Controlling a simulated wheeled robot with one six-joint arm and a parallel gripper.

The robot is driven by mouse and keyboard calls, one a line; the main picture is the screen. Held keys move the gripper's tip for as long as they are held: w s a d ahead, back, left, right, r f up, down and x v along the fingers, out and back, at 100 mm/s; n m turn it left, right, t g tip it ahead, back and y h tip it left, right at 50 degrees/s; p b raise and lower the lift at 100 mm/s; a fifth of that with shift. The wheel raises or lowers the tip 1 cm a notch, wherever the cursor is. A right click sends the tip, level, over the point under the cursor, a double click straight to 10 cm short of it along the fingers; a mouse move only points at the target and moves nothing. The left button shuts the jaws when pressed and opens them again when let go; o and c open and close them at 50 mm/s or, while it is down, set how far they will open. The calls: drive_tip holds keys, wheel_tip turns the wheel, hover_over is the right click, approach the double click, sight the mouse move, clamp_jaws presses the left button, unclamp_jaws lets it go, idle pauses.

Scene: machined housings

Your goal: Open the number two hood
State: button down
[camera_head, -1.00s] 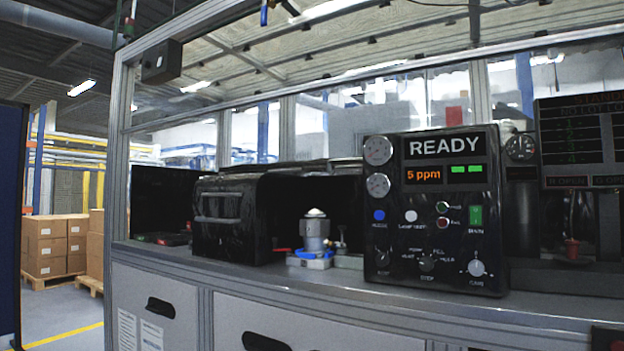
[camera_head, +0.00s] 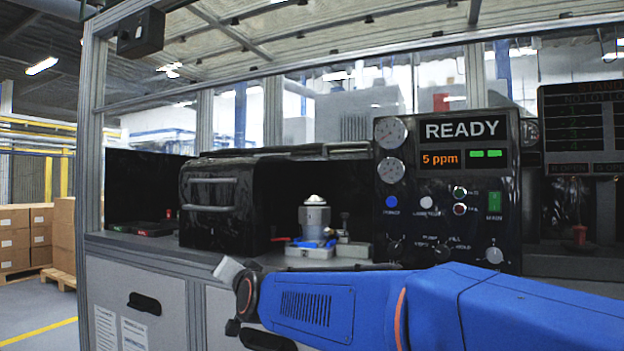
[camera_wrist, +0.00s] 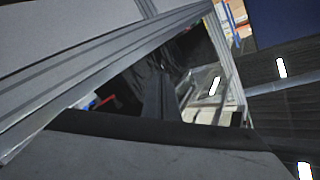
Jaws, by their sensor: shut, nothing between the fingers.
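A black, glossy hood (camera_head: 218,208) with two horizontal grey bars on its front stands on the bench, left of the control panel. No number is readable on it, so I cannot tell which hood is number two. A black open space lies to its right, with a grey metal housing (camera_head: 314,220) on a blue and white base. My gripper (camera_head: 228,269) is shut and empty, low in front of the bench, below the hood and apart from it. In the wrist view, black glossy surfaces (camera_wrist: 160,88) show at a tilt, partly hidden by a dark bar.
The control panel (camera_head: 445,190) reads READY and 5 ppm. The bench's aluminium post (camera_head: 90,140) stands at the left. A dark screen (camera_head: 583,125) is at the right. Cabinet doors (camera_head: 140,300) lie under the bench.

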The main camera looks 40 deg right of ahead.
drive_tip(key=w+d+r+m+g+h, duration=0.3)
drive_tip(key=d+r+m+g+h, duration=0.3)
drive_tip(key=d+r+m+h, duration=1.5)
drive_tip(key=shift+d+r+g, duration=0.4)
drive_tip(key=shift+d+r, duration=3.55)
drive_tip(key=shift+d, duration=0.95)
drive_tip(key=shift+r, duration=0.1)
